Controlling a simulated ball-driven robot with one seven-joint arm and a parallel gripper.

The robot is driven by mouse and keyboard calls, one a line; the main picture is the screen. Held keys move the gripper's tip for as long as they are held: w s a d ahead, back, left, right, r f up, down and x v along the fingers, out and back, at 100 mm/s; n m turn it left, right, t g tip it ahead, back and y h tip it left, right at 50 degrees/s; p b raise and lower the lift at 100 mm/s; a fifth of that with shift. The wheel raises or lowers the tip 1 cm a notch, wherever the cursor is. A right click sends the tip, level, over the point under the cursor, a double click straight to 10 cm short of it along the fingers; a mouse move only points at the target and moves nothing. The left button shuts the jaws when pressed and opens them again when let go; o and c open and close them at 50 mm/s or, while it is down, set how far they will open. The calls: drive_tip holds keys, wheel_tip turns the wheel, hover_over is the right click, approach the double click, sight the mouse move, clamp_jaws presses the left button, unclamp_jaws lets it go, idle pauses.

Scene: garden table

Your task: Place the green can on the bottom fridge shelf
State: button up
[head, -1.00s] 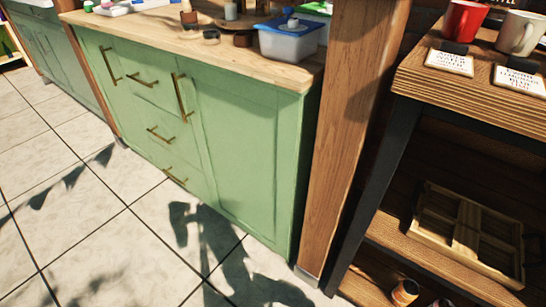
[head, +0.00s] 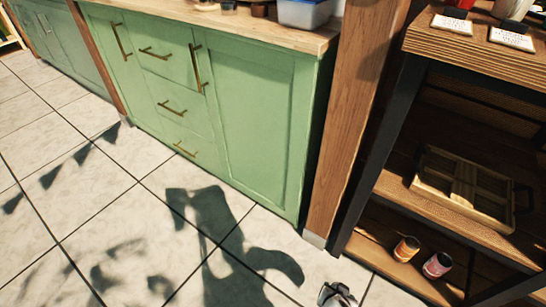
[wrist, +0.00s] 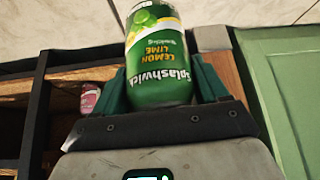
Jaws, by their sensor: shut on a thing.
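The green can (wrist: 158,45), labelled lemon lime, is in the wrist view, its lettering upside down. My gripper (wrist: 162,84) is shut on it, with one dark green finger on each side. The can's far end reaches the top edge of the picture. In the head view the can does not show; only a small grey and black part, apparently of my arm, shows at the bottom edge. No fridge or fridge shelf can be made out in either view.
A green cabinet (head: 255,125) with a wooden top stands behind a tiled floor (head: 110,215). A wooden post (head: 352,120) separates it from a dark-framed shelf unit (head: 460,45) holding a wooden crate (head: 432,185), an orange can (head: 406,249) and a pink can (head: 437,265). The tiles at left are clear.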

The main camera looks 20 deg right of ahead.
drive_tip(key=w+a+r+n+t+y, duration=0.1)
drive_tip(key=w+a+r+n+y, duration=0.3)
drive_tip(key=w+r, duration=0.5)
drive_tip(key=w+a+r+n+t+y, duration=0.1)
drive_tip(key=w+a+r+n, duration=0.2)
drive_tip(key=w+r+n, duration=0.45)
drive_tip(key=s+r+m+p, duration=0.1)
drive_tip(key=s+r+p, duration=0.3)
drive_tip(key=r+p, duration=1.1)
drive_tip(key=s+r+m+p, duration=0.1)
drive_tip(key=s+r+p, duration=0.2)
drive_tip(key=r+p, duration=1.1)
drive_tip(key=p, duration=0.3)
drive_tip(key=shift+s+d+r, duration=0.2)
drive_tip(key=shift+s+r, duration=0.15)
drive_tip(key=shift+s, duration=0.1)
